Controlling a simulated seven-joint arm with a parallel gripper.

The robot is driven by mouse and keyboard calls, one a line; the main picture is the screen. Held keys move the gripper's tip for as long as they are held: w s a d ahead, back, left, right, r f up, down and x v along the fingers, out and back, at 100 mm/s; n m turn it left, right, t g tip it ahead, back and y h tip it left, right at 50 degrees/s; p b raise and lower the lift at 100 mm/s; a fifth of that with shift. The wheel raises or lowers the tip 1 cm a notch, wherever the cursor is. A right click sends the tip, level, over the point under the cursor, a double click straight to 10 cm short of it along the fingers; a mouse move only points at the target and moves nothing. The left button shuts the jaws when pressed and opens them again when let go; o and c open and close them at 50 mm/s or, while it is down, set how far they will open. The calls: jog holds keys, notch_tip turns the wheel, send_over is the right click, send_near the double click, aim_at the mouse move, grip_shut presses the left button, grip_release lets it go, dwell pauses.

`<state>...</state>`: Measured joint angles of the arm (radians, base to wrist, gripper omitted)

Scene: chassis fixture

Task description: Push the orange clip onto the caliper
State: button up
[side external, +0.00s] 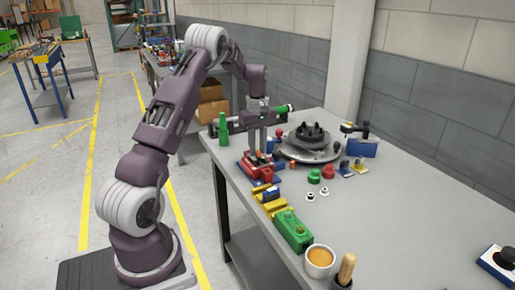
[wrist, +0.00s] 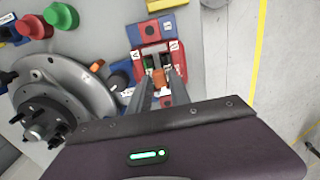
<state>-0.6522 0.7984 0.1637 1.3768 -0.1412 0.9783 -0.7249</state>
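The red caliper (wrist: 152,52) sits on a blue base near the table edge; it also shows in the side external view (side external: 258,168). My gripper (side external: 257,151) points down, directly over the caliper. In the wrist view, the orange clip (wrist: 159,79) is between the two fingers of my gripper (wrist: 159,72), which appear shut on it. The clip is in line with the caliper's opening. The fingers hide part of the caliper, and I cannot tell whether the clip touches it.
A dark hub on a grey disc (side external: 313,155) stands close to the right of the caliper. Yellow and blue blocks (side external: 267,195), a green box (side external: 293,230) and a cup (side external: 319,262) line the near edge. A green bottle (side external: 223,128) stands behind. The table's right side is mostly clear.

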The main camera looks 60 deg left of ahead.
jog(key=shift+r, duration=1.3)
jog(key=o, duration=0.6)
jog(key=shift+c, duration=0.2)
jog(key=shift+r, duration=2.25)
